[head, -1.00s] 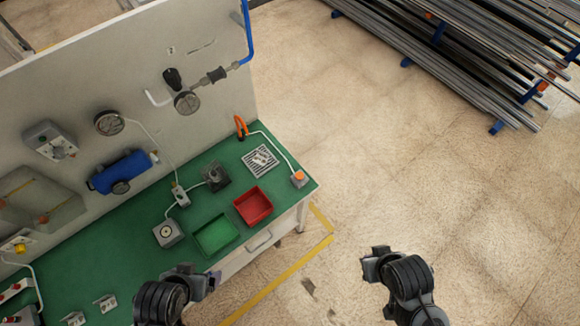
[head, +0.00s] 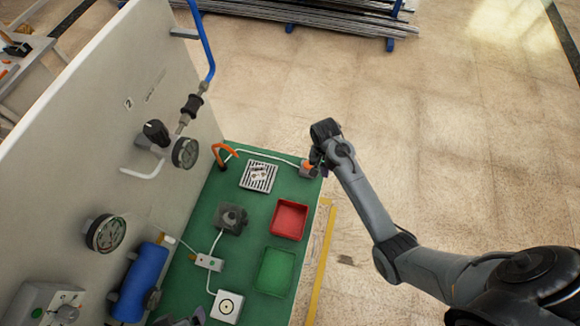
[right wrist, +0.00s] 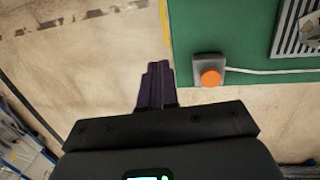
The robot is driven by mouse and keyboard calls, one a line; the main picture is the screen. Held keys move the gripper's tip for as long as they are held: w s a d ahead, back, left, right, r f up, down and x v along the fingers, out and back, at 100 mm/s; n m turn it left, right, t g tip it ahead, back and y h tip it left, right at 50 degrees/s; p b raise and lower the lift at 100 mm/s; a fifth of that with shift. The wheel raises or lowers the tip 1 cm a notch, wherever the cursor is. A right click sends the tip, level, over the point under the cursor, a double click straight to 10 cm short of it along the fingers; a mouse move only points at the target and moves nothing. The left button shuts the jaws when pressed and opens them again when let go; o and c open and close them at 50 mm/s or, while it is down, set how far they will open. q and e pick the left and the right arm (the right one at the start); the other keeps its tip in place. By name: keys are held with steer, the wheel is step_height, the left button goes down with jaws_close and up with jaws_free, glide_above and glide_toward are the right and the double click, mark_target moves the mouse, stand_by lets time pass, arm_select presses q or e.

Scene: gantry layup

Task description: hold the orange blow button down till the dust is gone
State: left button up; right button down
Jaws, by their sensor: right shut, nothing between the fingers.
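The orange blow button (head: 308,165) sits on a small grey box at the right edge of the green bench. In the right wrist view the button (right wrist: 210,77) shows whole, with nothing covering its cap. My right gripper (head: 317,160) is at the button in the head view and partly hides its box. In the right wrist view its shut, empty fingers (right wrist: 156,72) appear left of the button, apart from it in the picture. A slotted grate (head: 258,176) bears pale and dark bits. My left gripper (head: 188,321) barely shows at the bottom edge; its jaws cannot be made out.
An orange nozzle (head: 224,153) stands beside the grate, with a pale hose to the button box. A red tray (head: 303,222) and a green tray (head: 291,273) lie nearer. The upright panel (head: 85,125) bounds the left. The floor right of the bench is open.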

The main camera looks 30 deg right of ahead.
arm_select(q)
steer(key=shift+d+f+b, duration=0.2)
steer(key=shift+f+b, duration=0.4)
steer(key=shift+f, duration=0.35)
arm_select(e)
steer(key=w+r+t, duration=0.2)
steer(key=w+r, duration=0.4)
steer(key=w, duration=0.3)
steer(key=shift+r, duration=0.4)
arm_select(q)
steer(key=shift+a, duration=0.1)
arm_select(e)
steer(key=shift+d, duration=0.1)
step_height(320, 180, down, 13)
steer(key=shift+f+p, duration=0.1)
steer(key=shift+p, duration=0.25)
arm_select(q)
steer(key=shift+r, duration=0.35)
arm_select(e)
steer(key=shift+f, duration=0.4)
